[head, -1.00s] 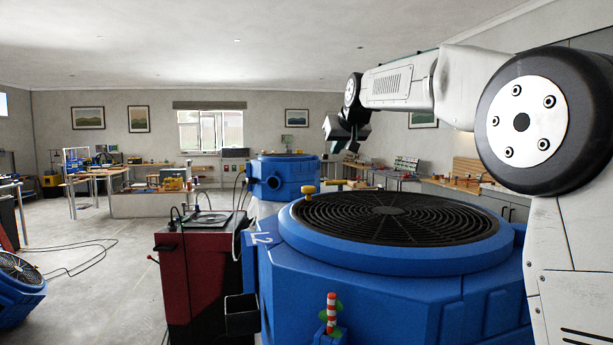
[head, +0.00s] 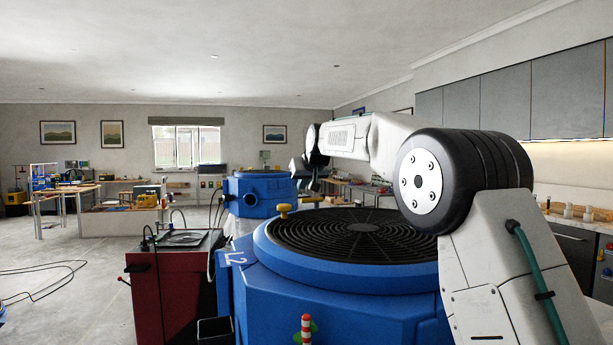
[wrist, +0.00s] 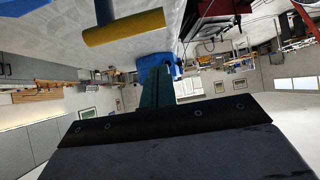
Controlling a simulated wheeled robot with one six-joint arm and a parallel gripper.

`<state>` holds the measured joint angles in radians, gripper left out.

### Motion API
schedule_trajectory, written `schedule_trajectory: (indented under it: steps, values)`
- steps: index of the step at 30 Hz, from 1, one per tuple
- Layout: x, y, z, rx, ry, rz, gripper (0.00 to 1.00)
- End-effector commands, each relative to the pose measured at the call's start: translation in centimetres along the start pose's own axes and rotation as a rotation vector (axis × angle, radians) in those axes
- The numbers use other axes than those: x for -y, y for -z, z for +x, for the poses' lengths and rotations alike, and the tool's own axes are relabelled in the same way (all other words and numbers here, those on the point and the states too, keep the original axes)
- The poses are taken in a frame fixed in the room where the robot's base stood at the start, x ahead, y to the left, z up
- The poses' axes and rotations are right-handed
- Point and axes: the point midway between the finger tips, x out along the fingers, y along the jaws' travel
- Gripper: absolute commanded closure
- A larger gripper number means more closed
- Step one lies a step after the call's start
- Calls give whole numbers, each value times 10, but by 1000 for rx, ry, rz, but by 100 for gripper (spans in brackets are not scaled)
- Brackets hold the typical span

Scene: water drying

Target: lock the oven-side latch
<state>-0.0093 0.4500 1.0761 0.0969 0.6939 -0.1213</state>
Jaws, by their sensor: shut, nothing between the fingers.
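A yellow T-shaped latch handle (head: 285,209) stands at the back left rim of the large blue machine (head: 335,290), which is marked L2. A yellow bar, seemingly this handle, shows large in the wrist view (wrist: 123,28), up and left of my fingers. My gripper (head: 297,180) is small and dark in the head view, just above and slightly right of the handle. In the wrist view my gripper (wrist: 158,85) has its fingers together, empty and apart from the bar. I cannot tell which latch is the oven-side one.
A red-and-white striped post (head: 306,330) stands at the machine's near front. A dark red cabinet (head: 172,290) stands close on the left. A second blue machine (head: 260,193) is farther back. Kitchen counters and grey cupboards (head: 568,90) line the right. Open floor lies left.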

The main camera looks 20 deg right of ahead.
Motion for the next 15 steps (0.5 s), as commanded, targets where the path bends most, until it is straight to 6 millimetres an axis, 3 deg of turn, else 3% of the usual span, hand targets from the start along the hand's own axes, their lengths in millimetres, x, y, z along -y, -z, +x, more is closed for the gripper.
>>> schedule_trajectory:
  steps: [9, 15]
  values:
    - [0, -30, -10, 0, 0, 0, 100]
    - [1, -37, -13, -1, 1, 0, 100]
